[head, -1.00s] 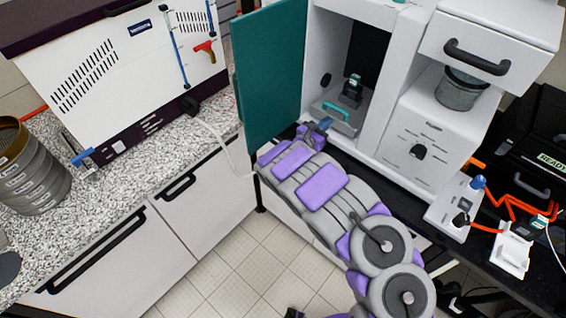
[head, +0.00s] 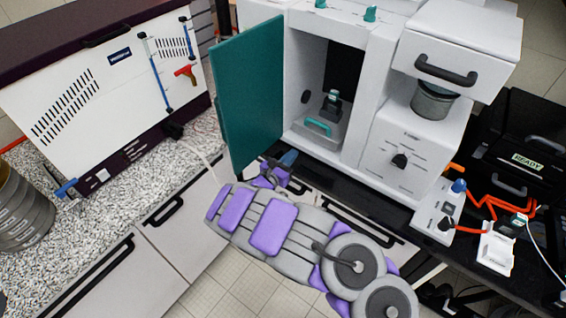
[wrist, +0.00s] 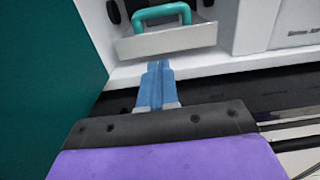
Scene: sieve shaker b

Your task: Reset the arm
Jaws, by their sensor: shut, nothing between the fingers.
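My gripper (head: 288,158) is shut and empty, in front of the white machine (head: 375,125) and below its open compartment. In the wrist view its blue fingers (wrist: 156,82) are together and point at the compartment's lower edge. My grey and purple arm reaches from the lower right of the head view and hides the gripper's base there. The compartment's teal door (head: 248,95) stands open to the left of the gripper. Inside the compartment is a tray with a teal handle (head: 318,127), which also shows in the wrist view (wrist: 162,12), just beyond the fingertips.
A speckled counter with a white panelled unit (head: 105,85) is at the left, with stacked sieves (head: 22,210) at its near end. At right, a metal pot (head: 433,103), a small control box (head: 438,208), orange cables and black cases (head: 530,140) crowd the bench. Tiled floor lies below.

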